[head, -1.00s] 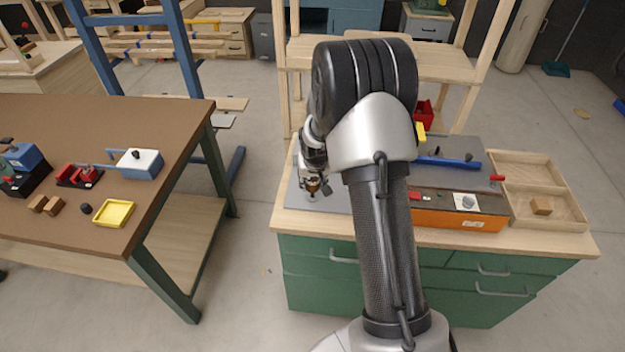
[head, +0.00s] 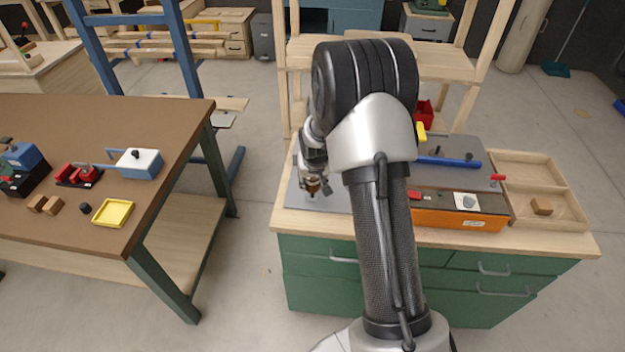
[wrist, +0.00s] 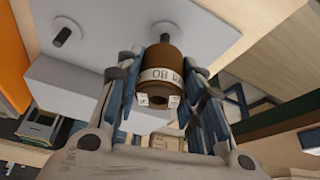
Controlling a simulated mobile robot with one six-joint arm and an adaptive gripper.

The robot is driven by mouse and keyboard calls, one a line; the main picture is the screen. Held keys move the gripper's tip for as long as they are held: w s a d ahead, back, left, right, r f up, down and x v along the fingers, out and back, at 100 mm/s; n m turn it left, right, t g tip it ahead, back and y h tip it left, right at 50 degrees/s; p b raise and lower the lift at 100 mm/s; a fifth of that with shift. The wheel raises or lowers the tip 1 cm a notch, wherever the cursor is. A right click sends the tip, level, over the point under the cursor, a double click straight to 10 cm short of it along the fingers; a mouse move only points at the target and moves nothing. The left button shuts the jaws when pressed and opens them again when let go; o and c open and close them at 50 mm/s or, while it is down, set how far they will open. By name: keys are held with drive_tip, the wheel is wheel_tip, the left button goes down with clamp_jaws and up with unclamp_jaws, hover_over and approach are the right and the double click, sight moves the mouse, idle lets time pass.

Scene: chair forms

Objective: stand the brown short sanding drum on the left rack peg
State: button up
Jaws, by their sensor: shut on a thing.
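The brown drum (wrist: 165,66) has a white lettered band and a hole in the end facing the wrist camera. My gripper (wrist: 166,98) is shut on it, one finger on each side. In the head view, my gripper (head: 312,182) holds the drum (head: 313,187) low over the left part of the grey plate (head: 335,201). In the wrist view, the pale grey plate (wrist: 110,82) has a dark peg (wrist: 62,36) standing free at upper left. Another dark peg (wrist: 165,37) shows just beyond the drum's far end. I cannot tell whether the drum is around it.
My arm hides much of the workbench. An orange-fronted box (head: 458,222), a blue bar (head: 448,162) and a wooden tray (head: 562,180) holding a small block are on the right. A brown table (head: 60,115) with several tools stands at left, across a floor gap.

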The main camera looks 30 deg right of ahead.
drive_tip(key=shift+f+b, duration=1.55)
drive_tip(key=shift+f, duration=0.3)
drive_tip(key=o, duration=1.2)
drive_tip(key=shift+c, duration=0.2)
drive_tip(key=o, duration=0.5)
drive_tip(key=shift+o, duration=0.2)
drive_tip(key=shift+r, duration=0.1)
drive_tip(key=shift+r+p, duration=2.3)
drive_tip(key=shift+r, duration=1.15)
